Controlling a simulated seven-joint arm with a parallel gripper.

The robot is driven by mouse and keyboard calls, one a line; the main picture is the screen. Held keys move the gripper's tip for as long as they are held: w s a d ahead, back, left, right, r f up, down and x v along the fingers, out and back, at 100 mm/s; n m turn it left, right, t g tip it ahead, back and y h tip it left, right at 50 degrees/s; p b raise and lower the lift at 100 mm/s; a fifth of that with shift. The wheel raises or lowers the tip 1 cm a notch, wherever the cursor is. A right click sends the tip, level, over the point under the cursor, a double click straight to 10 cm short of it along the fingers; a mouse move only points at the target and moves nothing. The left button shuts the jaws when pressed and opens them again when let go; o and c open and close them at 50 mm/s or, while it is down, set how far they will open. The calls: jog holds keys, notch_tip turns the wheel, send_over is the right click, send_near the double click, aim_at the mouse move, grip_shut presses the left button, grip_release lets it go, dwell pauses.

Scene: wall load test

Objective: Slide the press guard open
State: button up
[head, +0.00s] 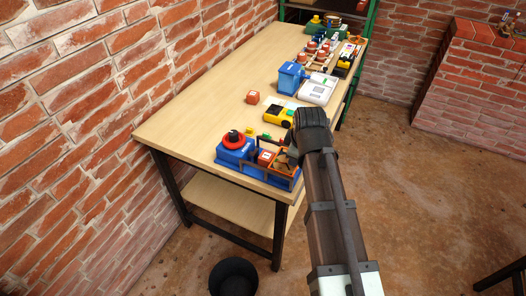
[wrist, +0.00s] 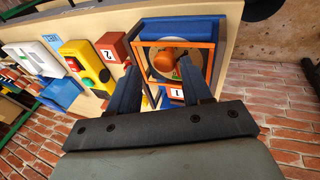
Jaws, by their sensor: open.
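In the head view my wrist hides most of the fingers.
Block 1 (wrist: 177,94) shows between the fingers. Block 2 (wrist: 112,47) and a yellow device (wrist: 84,62) are at left. A white device (head: 318,89), a blue box (head: 291,77) and several other items stand farther along the table (head: 200,105). A black bin (head: 236,277) is on the floor.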

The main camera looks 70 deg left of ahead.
jog(key=shift+r, duration=2.5)
jog(key=w+d+f+m+h, duration=0.25)
jog(key=w+d+f, duration=0.45)
jog(key=w+f, duration=0.35)
jog(key=w+d+f+m+g+h, duration=0.1)
jog(key=w+d+f+m, duration=0.45)
jog(key=d+f, duration=0.75)
jog(key=w+d+f+m+g+h, duration=0.1)
jog(key=w+d+f+m, duration=0.45)
jog(key=d+f, duration=0.75)
jog(key=s+d+f+m+g+h, duration=0.1)
jog(key=s+d+f+m, duration=0.3)
jog(key=d, duration=0.8)
jog(key=d+f+m+g, duration=0.2)
jog(key=d+f, duration=0.4)
jog(key=d, duration=0.6)
jog(key=s+d+f+m+g, duration=0.1)
jog(key=s+d+f+m, duration=0.1)
jog(key=s+d, duration=0.2)
jog(key=s+d+f+m+g, duration=0.1)
jog(key=s+d+f+m, duration=0.2)
jog(key=s+d, duration=0.2)
jog(key=s+d+f+m+g+y, duration=0.1)
jog(key=s+d+f+m, duration=0.1)
jog(key=s+d, duration=0.3)
jog(key=s+m, duration=0.1)
jog(key=s, duration=0.2)
jog(key=shift+d+f, duration=0.2)
jog(key=shift+f, duration=0.1)
